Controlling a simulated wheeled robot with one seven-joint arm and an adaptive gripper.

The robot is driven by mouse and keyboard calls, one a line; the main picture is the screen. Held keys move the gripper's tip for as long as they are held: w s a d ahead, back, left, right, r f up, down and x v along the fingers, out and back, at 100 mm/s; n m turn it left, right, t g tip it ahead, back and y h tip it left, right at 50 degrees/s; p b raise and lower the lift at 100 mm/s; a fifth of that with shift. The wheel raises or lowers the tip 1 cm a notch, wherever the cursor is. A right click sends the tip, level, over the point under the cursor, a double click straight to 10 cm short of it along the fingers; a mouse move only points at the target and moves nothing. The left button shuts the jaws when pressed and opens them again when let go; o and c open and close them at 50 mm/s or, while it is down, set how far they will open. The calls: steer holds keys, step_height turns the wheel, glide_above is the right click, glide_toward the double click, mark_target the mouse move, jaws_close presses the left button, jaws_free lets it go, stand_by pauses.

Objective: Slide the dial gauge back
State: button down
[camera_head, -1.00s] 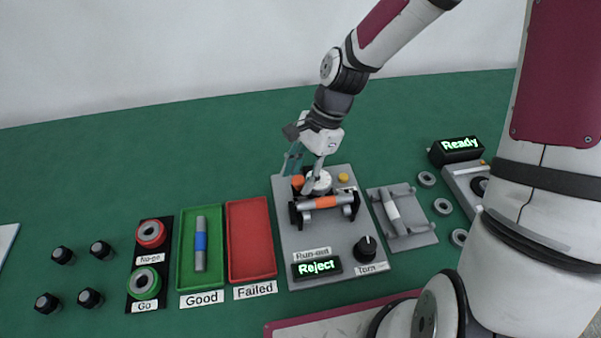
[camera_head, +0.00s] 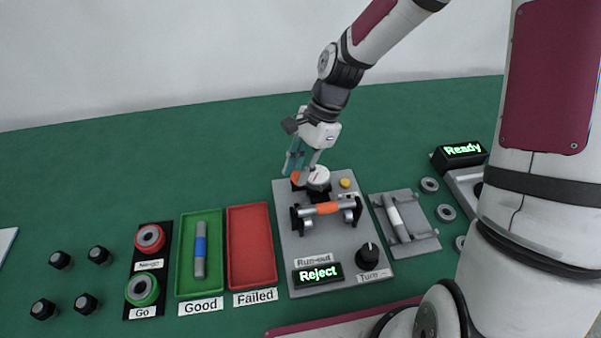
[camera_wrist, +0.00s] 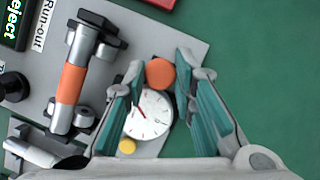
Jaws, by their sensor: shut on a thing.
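The dial gauge has a white round face (camera_head: 318,177) and an orange knob (camera_head: 296,177). It stands at the back of the grey run-out plate (camera_head: 340,240). In the wrist view the gauge face (camera_wrist: 150,115) shows its red needle, and the orange knob (camera_wrist: 160,73) lies between the fingertips. My gripper (camera_head: 294,176) is shut on the orange knob; its teal-padded fingers (camera_wrist: 161,72) stand either side. A grey shaft with an orange band (camera_head: 327,208) rests on the black supports in front, with a gap to the gauge.
The run-out display (camera_head: 317,273) reads "Reject" beside a black turn knob (camera_head: 367,254). A yellow button (camera_head: 345,183) is right of the gauge. A grey cradle (camera_head: 420,235) is right.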

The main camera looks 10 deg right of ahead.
mark_target(316, 167)
steer(key=shift+w, duration=0.3)
steer(key=c, duration=1.4)
jaws_free()
steer(key=shift+w, duration=0.1)
steer(key=shift+o, duration=0.2)
steer(key=shift+d+r, duration=0.1)
steer(key=shift+r, duration=0.05)
steer(key=v, duration=1.1)
steer(key=shift+r, duration=0.35)
steer(key=shift+d, duration=0.1)
